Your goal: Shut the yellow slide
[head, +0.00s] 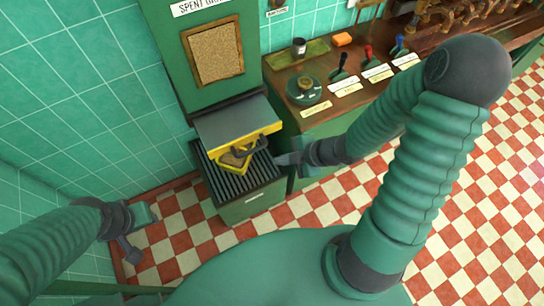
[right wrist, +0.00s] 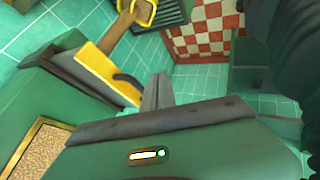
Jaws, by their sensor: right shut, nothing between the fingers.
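The yellow slide (head: 222,151) is a yellow-edged plate with a dark handle, on the front of a green cabinet under a framed grain window. It also shows in the right wrist view (right wrist: 94,70), left of my fingers. A yellow-rimmed piece with tan inside (head: 234,164) sits just below it. My right gripper (head: 281,159) is shut and empty, just right of the slide and its handle; its closed fingers show in the right wrist view (right wrist: 157,92). They look apart from the slide. My left gripper (head: 138,234) is open and empty at the lower left, far from the slide.
A dark slatted grate (head: 264,171) tops a green box below the slide. A wooden counter (head: 318,122) to the right holds a round green dish (head: 304,90), colored-handled tools and labels. Tiled wall stands at left; checkered floor is open at right.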

